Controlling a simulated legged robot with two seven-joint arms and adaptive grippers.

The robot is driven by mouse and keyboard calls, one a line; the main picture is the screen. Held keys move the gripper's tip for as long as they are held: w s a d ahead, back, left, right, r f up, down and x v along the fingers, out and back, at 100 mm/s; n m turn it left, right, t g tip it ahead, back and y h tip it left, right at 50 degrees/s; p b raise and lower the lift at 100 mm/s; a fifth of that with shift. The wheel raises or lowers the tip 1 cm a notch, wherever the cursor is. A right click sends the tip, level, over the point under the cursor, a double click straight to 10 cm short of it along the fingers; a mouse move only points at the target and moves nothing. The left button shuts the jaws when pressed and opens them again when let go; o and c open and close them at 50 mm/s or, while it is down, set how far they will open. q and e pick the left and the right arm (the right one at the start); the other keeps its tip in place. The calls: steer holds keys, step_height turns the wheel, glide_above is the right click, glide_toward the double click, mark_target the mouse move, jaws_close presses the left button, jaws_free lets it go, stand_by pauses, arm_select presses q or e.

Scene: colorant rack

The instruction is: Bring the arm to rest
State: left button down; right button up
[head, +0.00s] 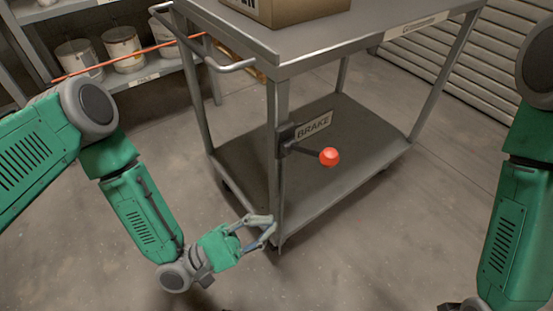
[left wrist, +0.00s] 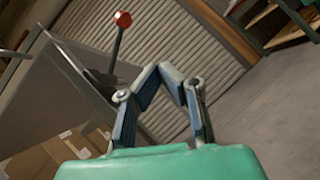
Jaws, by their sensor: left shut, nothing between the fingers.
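My left arm comes in from the left in the head view. Its gripper (head: 272,228) is low, beside the front corner post of the cart, below the brake lever. In the left wrist view the fingers (left wrist: 170,74) meet at their tips, with nothing between them. I cannot tell whether the gripper touches the post. The brake lever's red knob (head: 329,156) sticks out from the post towards the right, under the BRAKE plate (head: 314,125). The knob also shows in the left wrist view (left wrist: 122,19), apart from the fingers.
The grey cart (head: 225,158) stands ahead with a cardboard box (head: 295,8) on its top. Shelves with several pots (head: 121,48) stand at the far left. An orange rod (head: 125,58) crosses in front of them. The concrete floor (head: 345,260) is clear in front.

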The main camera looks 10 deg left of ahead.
arm_select(q)
step_height(320, 180, down, 12)
steer(key=a+m+g+y, duration=0.2)
steer(key=m+g+y, duration=0.1)
steer(key=m+y, duration=0.65)
steer(key=s+a+f+m+g+y, duration=0.2)
steer(key=s+a+f+y, duration=0.3)
steer(key=a+y, duration=0.15)
steer(key=s+a+r+m+g+y, duration=0.2)
steer(key=s+a+m+g+y, duration=0.35)
steer(key=a, duration=0.75)
step_height(320, 180, up, 12)
steer(key=s+n+t+p, duration=0.1)
steer(key=t+p, duration=0.1)
steer(key=p, duration=1.1)
steer(key=shift+s+d+n, duration=0.25)
steer(key=shift+d+n, duration=0.15)
arm_select(e)
step_height(320, 180, up, 13)
steer(key=shift+d, duration=0.4)
arm_select(q)
steer(key=shift+f, duration=0.1)
arm_select(e)
steer(key=shift+a, duration=0.1)
